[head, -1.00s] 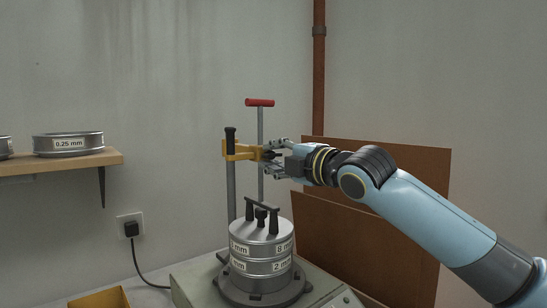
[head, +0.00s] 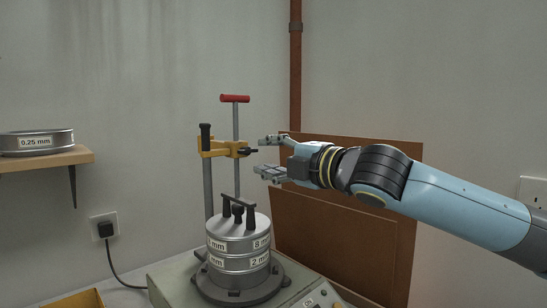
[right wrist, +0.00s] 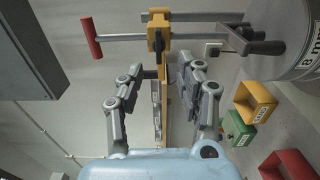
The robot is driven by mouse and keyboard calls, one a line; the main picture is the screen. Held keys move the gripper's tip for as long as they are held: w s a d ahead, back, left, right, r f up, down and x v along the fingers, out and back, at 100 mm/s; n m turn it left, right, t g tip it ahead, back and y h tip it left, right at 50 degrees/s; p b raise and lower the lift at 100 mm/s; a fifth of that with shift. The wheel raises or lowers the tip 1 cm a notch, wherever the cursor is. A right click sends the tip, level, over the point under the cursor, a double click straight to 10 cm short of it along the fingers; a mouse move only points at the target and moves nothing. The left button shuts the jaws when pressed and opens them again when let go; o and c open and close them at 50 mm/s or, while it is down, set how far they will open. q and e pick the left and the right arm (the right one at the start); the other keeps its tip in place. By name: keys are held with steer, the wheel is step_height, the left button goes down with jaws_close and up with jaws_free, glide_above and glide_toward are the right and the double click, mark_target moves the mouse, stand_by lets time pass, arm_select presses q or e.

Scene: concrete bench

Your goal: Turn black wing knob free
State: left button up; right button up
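The black wing knob (head: 247,150) sticks out from the right end of the yellow clamp arm (head: 222,148), which sits on a grey post. In the right wrist view the knob (right wrist: 160,56) lies ahead, between the fingers and below the yellow clamp (right wrist: 158,32). My right gripper (head: 263,155) is open and empty, just right of the knob and apart from it. Its spread fingers also show in the right wrist view (right wrist: 163,76). My left gripper is not in view.
A sieve stack (head: 238,248) with a black-handled lid sits on the shaker base (head: 170,287) below the clamp. A wooden shelf (head: 45,161) holds a 0.25 mm sieve (head: 38,143). Brown boards (head: 345,225) lean behind. Coloured bins (right wrist: 255,101) show in the right wrist view.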

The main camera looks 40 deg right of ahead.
steer(key=shift+s, duration=0.7)
steer(key=s+a+f+m+g+h, duration=0.15)
steer(key=s+f+m+g, duration=0.35)
steer(key=f, duration=0.5)
steer(key=s+f+m+g+h, duration=0.2)
steer(key=s+f+m+g, duration=0.1)
steer(key=s+f+m, duration=0.55)
steer(key=s+a+f+m+g+y, duration=0.1)
steer(key=s+a+f+m+g, duration=0.45)
steer(key=s+f, duration=0.6)
steer(key=s+f+g+b, duration=0.1)
steer(key=s+f+b, duration=0.1)
steer(key=f, duration=1.2)
steer(key=s+f+g+b, duration=0.1)
steer(key=s+f+b, duration=0.1)
steer(key=f, duration=1.2)
steer(key=s+d+f+g+b, duration=0.1)
steer(key=s+f+b, duration=0.3)
steer(key=s+f, duration=1.4)
step_height(320, 180, down, 3)
steer(key=shift+s+d+f, duration=0.1)
steer(key=shift+s+d, duration=0.3)
